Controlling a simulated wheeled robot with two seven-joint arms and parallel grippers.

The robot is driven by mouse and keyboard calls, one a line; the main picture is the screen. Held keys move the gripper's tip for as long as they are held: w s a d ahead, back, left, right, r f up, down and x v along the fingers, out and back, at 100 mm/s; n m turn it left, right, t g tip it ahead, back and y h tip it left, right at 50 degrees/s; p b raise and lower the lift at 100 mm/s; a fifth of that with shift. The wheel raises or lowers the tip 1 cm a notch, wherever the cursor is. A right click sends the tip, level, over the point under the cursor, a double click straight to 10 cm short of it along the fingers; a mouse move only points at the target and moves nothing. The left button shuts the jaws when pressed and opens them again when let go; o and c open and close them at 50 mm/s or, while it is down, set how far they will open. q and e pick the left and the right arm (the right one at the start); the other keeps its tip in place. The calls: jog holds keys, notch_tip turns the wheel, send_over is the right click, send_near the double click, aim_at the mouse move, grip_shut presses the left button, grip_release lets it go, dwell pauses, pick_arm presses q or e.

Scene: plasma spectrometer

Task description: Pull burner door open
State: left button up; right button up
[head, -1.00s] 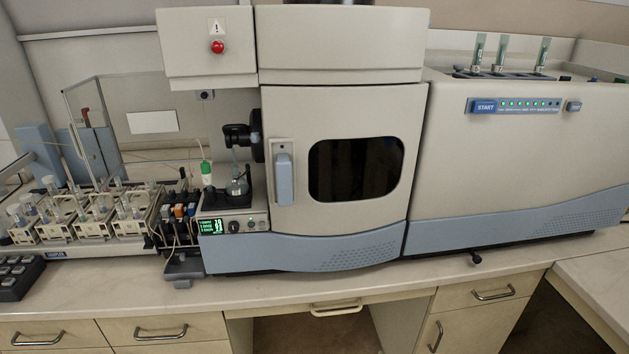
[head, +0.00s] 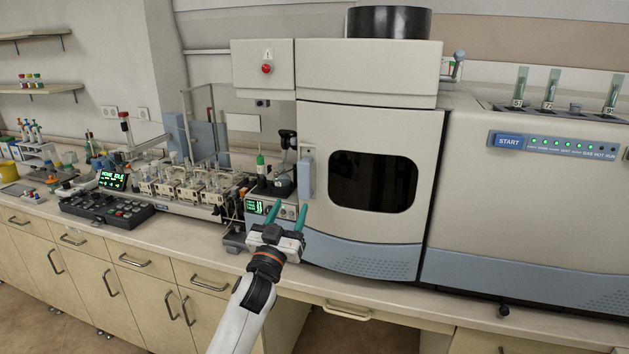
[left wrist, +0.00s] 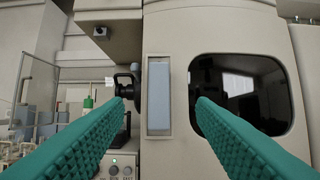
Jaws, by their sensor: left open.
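The burner door (head: 371,215) is the beige front panel with a dark rounded window (head: 372,181); it looks closed. Its blue-grey upright handle (head: 307,176) sits at the door's left edge. In the left wrist view the handle (left wrist: 158,95) stands ahead, between the two green fingers. My left gripper (head: 286,218) is open and empty, in front of the instrument and lower than the handle in the head view. Its fingers (left wrist: 158,118) show apart in the left wrist view, and do not appear to touch the handle. My right gripper is not in view.
Left of the door are a torch-like black fitting (head: 286,140), a small display unit (head: 262,207) and a sampler rack (head: 185,185). A keypad (head: 105,212) lies further left on the counter. A second cabinet (head: 540,200) adjoins at right. A narrow counter strip in front is clear.

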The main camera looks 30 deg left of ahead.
aim_at(303, 179)
pick_arm(q)
jog(key=p+x, duration=0.2)
jog(key=x, duration=0.7)
jog(key=shift+w+a, duration=0.1)
jog(key=shift+w, duration=0.2)
jog(key=shift+p+x, duration=0.35)
jog(key=shift+x, duration=0.5)
jog(key=shift+f, duration=0.1)
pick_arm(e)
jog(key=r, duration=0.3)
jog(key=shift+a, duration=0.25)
pick_arm(q)
jog(key=shift+a, duration=0.1)
jog(key=c, duration=0.8)
jog(key=shift+c, duration=1.4)
grip_shut()
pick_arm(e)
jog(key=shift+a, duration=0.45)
